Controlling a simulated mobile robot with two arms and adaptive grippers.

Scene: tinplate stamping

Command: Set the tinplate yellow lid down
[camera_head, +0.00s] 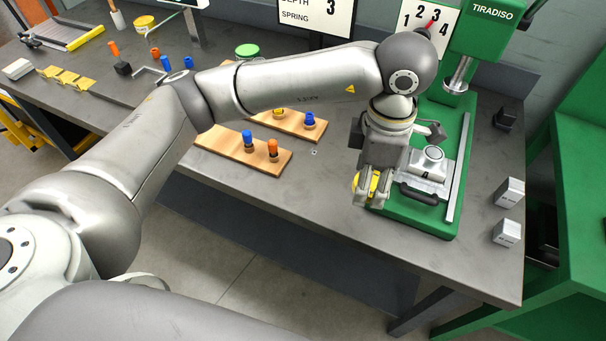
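The yellow lid (356,182) is partly hidden by my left gripper (371,198), at the front left edge of the green press base (411,228). Yellow shows to the left of the fingers and between them. My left gripper points down there, with its two fingers a little apart. I cannot tell whether the fingers clamp the lid or whether it rests on anything. My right gripper is not in view.
A silver die block with a black handle (418,194) sits on the press base, close right of my gripper. The press ram (459,76) hangs above. Wooden peg boards (232,153) lie to the left. Small grey blocks (508,192) stand at right. The front bench strip (315,190) is clear.

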